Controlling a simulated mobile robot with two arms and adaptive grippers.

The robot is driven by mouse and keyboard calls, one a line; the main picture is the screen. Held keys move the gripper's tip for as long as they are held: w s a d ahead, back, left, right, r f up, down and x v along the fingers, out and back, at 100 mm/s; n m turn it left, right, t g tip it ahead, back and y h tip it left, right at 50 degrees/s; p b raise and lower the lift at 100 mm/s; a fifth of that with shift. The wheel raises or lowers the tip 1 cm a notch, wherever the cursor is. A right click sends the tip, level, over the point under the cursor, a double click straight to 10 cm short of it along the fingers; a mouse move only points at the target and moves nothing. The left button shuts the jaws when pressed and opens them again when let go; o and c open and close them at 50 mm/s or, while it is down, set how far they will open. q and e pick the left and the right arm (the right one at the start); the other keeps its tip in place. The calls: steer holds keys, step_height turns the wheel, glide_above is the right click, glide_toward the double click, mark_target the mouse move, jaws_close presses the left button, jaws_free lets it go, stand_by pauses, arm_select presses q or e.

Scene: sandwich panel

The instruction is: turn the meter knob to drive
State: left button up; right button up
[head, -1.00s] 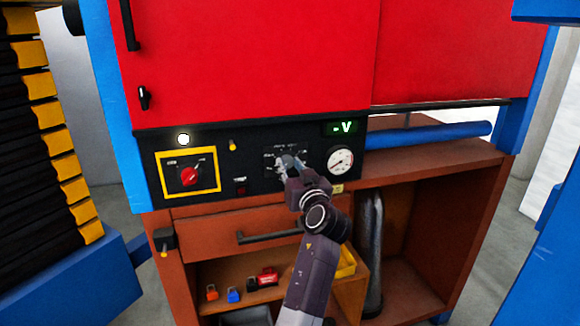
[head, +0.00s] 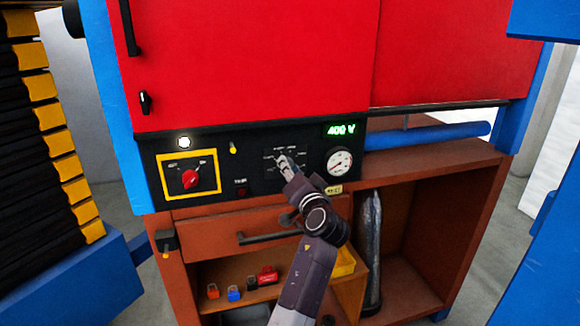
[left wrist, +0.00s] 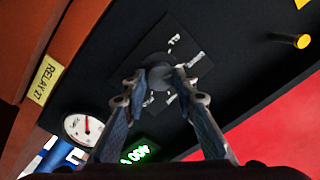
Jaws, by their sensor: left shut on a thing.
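The meter knob (left wrist: 158,72) is a dark round knob on a black plate with white position labels, seen in the left wrist view. My left gripper (left wrist: 160,80) is shut on it, one finger on each side. In the head view the left gripper (head: 284,163) covers most of the knob, so its pointer direction cannot be read. The green meter display (head: 341,130) reads 400 V. My right gripper is not in view.
A round gauge (head: 339,161) sits right of the knob. A red rotary switch (head: 190,179) on a yellow plate and a small yellow knob (head: 232,147) are to the left. A drawer handle (head: 268,237) juts out below.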

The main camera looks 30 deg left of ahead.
arm_select(q)
steer(key=shift+r+m, duration=0.1)
steer(key=shift+m, duration=0.2)
steer(key=shift+a, duration=0.1)
steer(key=o, duration=0.9)
steer(key=shift+o, duration=1.3)
steer(key=shift+a, duration=0.1)
steer(key=shift+f, duration=0.2)
